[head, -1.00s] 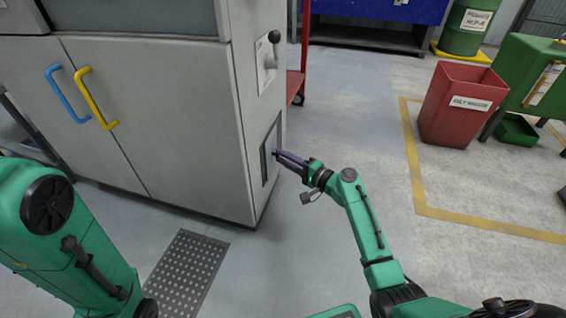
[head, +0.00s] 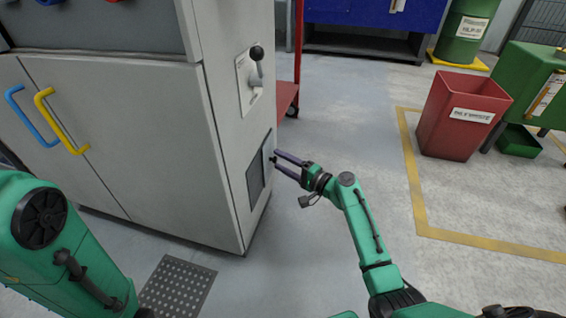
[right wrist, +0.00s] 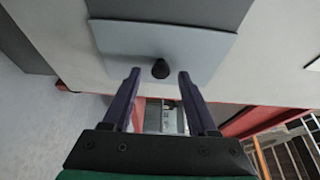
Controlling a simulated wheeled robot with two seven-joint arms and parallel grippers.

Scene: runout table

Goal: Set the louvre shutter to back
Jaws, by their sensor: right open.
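The louvre shutter (head: 256,180) is a dark panel in a light frame, low on the side of the grey cabinet. In the right wrist view a pale plate (right wrist: 190,42) with a small black knob (right wrist: 160,68) faces the gripper, and a dark grey panel lies beyond it. My right gripper (head: 275,161) is at the shutter's right edge. Its two dark fingers are apart; in the right wrist view the knob shows between and just beyond the fingertips (right wrist: 158,74). I cannot tell whether they touch anything. My left arm shows at lower left, but its gripper is out of view.
The grey cabinet (head: 130,125) has blue and yellow door handles. A black-knobbed lever (head: 256,66) sits above the shutter. A red trolley (head: 287,95) stands behind. A red bin (head: 462,110) is at right. The floor between is clear.

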